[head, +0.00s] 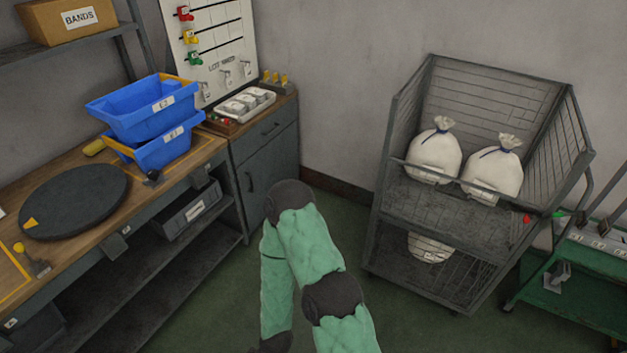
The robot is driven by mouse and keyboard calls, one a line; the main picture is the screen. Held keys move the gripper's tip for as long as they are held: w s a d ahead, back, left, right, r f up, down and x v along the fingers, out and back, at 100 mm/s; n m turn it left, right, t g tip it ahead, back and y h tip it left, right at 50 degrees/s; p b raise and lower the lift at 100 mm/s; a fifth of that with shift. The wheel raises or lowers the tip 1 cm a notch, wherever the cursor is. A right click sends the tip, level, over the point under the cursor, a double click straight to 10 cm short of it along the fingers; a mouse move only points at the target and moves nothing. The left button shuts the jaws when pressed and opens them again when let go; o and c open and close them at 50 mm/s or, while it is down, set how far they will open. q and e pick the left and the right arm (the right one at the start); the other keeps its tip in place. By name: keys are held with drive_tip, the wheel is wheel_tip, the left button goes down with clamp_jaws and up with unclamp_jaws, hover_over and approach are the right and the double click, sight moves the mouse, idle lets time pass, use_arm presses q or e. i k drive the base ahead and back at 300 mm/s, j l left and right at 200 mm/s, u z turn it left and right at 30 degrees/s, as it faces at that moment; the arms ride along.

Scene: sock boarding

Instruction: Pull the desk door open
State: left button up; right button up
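The desk door (268,177) is a dark grey panel at the lower front of the cabinet beside the workbench. It looks shut, and a small dark upright handle (250,182) shows on its left side. A drawer (266,131) with its own handle sits right above it and looks closed. One of my arms, in green covering with dark joints, rises from the bottom middle and bends back down in front of the cabinet area. No fingers show on it, and neither gripper is in view.
The workbench (117,223) on the left holds blue bins (146,108) and a round dark turntable (75,201). A wire cage cart (438,215) with white sacks (434,156) stands right. Green floor (335,216) is open between cabinet and cart.

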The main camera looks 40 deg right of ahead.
sight(277, 161)
drive_tip(key=z, duration=1.15)
drive_tip(key=u, duration=0.4)
drive_tip(key=i+l+u, duration=0.2)
drive_tip(key=i+u, duration=0.15)
drive_tip(key=i+l+u, duration=0.7)
drive_tip(key=i+l, duration=0.25)
drive_tip(key=l, duration=0.15)
drive_tip(key=i+l, duration=0.25)
drive_tip(key=l, duration=0.15)
drive_tip(key=i+l, duration=0.25)
drive_tip(key=l, duration=0.15)
drive_tip(key=i+l+u, duration=0.1)
drive_tip(key=i+l, duration=0.15)
drive_tip(key=l, duration=0.15)
